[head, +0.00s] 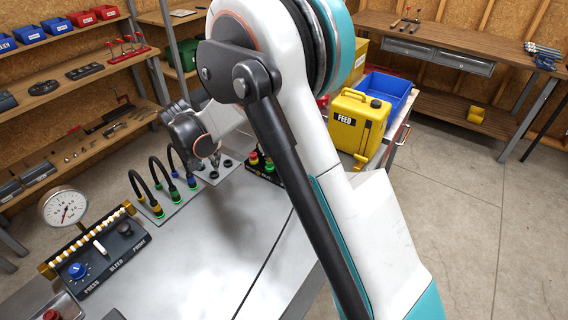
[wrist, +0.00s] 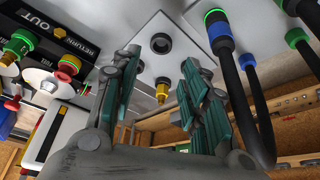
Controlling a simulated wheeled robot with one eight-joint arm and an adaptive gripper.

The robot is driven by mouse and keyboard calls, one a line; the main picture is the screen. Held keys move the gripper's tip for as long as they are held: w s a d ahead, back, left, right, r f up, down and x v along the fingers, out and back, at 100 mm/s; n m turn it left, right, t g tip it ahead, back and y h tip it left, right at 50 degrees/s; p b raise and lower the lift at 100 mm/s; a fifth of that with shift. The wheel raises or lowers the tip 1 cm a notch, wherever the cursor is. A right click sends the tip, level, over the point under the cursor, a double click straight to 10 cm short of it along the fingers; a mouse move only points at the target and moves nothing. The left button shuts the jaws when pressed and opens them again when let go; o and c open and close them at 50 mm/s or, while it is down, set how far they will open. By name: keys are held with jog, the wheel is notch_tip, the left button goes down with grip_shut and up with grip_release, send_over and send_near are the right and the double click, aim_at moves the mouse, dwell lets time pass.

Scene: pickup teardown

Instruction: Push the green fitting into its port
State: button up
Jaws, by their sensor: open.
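A green fitting (head: 174,198) on a black hose stands between a yellow fitting (head: 158,212) and a blue fitting (head: 192,183) on a metal plate. In the wrist view, a green fitting (wrist: 296,37) shows at the upper right, beyond the blue fitting (wrist: 220,40); I cannot tell how deeply it sits in its port. My gripper (wrist: 155,88) is open and empty, with teal pads on both fingers. It is to the left of the hose fittings in the wrist view. In the head view my gripper (head: 214,166) is partly hidden by my arm.
A light plate with dark ports (wrist: 160,43) and a brass nozzle (wrist: 162,92) lies beyond my fingers. A black panel (wrist: 55,45) with coloured fittings is at the left. A gauge (head: 63,206) and a control block (head: 108,250) stand at the bench's left. The bench middle is clear.

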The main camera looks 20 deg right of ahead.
jog(key=p+v, duration=0.1)
jog(key=v, duration=0.7)
jog(key=s+d+r+n+y+b, duration=0.1)
jog(key=s+d+r, duration=0.7)
jog(key=d, duration=0.2)
jog(key=s+d+f+n+t+b, duration=0.1)
jog(key=s+d, duration=0.3)
jog(key=s, duration=0.8)
jog(key=s+d+f+n+t+y+b, duration=0.1)
jog(key=s+d+n+t+b, duration=0.1)
jog(key=s, duration=1.1)
jog(key=shift+s+d+f+n+b, duration=0.25)
jog(key=shift+d+n+b, duration=0.35)
jog(key=shift+d+b, duration=0.4)
